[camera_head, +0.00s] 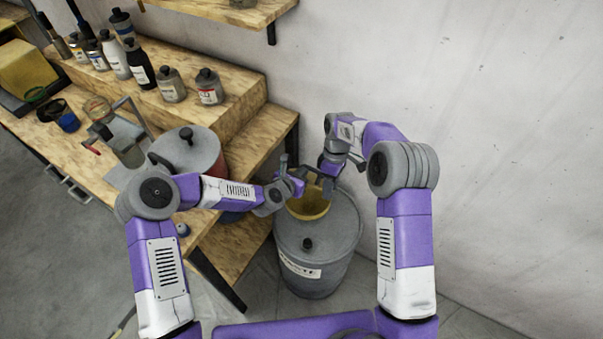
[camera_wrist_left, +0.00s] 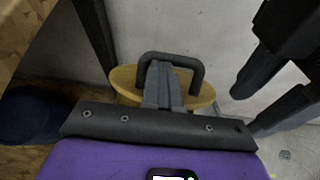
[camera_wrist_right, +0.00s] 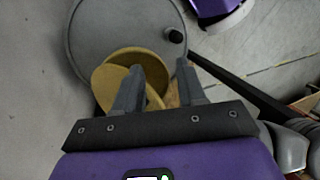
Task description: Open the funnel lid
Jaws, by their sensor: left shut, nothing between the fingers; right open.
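A yellow funnel (camera_head: 309,207) stands on top of a grey drum (camera_head: 318,243). Its bowl (camera_wrist_right: 138,57) shows in the right wrist view, with the round yellow lid (camera_wrist_right: 111,88) tilted up at its edge, so the funnel is at least partly open. In the left wrist view the lid (camera_wrist_left: 205,97) carries a dark arched handle (camera_wrist_left: 190,65). My left gripper (camera_wrist_left: 162,65) is shut and empty, its fingers overlapping the handle in view; contact cannot be told. My right gripper (camera_wrist_right: 160,72) is open, one finger in front of the lid, the other beside the funnel.
A wooden workbench (camera_head: 262,135) with several bottles stands to the left of the drum. A red container with a grey lid (camera_head: 186,148) is close to my left arm. A plain wall (camera_head: 480,130) is behind and right.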

